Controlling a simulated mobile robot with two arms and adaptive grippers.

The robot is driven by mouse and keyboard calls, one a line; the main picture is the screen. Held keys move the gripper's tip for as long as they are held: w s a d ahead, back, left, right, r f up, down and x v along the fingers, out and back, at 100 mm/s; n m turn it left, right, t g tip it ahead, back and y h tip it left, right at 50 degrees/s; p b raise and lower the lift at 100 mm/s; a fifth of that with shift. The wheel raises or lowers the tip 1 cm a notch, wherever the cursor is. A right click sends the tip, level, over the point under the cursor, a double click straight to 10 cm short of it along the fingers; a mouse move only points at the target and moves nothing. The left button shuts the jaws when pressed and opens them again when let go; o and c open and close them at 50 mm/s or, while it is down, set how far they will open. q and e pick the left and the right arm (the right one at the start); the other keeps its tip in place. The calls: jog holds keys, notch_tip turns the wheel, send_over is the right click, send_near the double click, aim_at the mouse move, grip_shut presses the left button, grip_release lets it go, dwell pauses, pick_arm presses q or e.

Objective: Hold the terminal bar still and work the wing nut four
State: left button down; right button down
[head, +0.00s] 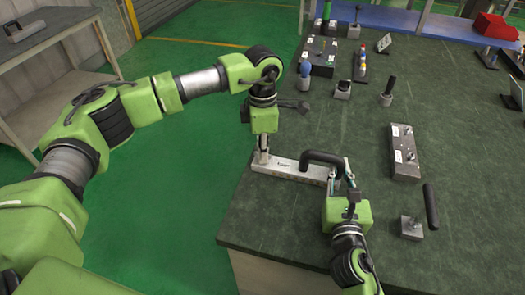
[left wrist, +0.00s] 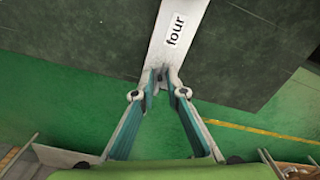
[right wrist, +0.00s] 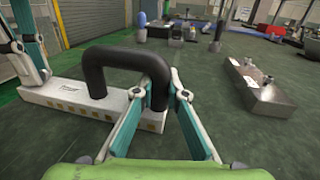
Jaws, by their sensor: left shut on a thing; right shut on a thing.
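The terminal bar (head: 312,172) is a long pale bar lying near the table's front left corner. In the left wrist view its label "four" (left wrist: 175,29) can be read near the end by my left gripper. My left gripper (head: 262,158) points down at that end. Its fingers (left wrist: 160,78) are shut on a small grey part that appears to be the wing nut, mostly hidden between them. A black bent handle (head: 322,156) arches over the bar. My right gripper (right wrist: 163,92) is shut on the near leg of this handle, at the bar's right end.
A grey block (head: 404,155) with small fittings on top lies to the right. A black rod (head: 430,206) and a small metal block (head: 411,228) are nearer. A wrench (head: 295,105) lies behind my left gripper. Tools and small parts (head: 318,55) stand at the back.

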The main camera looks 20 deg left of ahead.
dwell(0.4)
pick_arm(q)
jog(key=c, duration=2)
grip_release()
jog(key=shift+c, duration=0.2)
jog(key=shift+r, duration=0.1)
notch_tip(320, 180, up, 12)
pick_arm(e)
jog(key=c, duration=2)
grip_release()
jog(key=shift+o, duration=0.2)
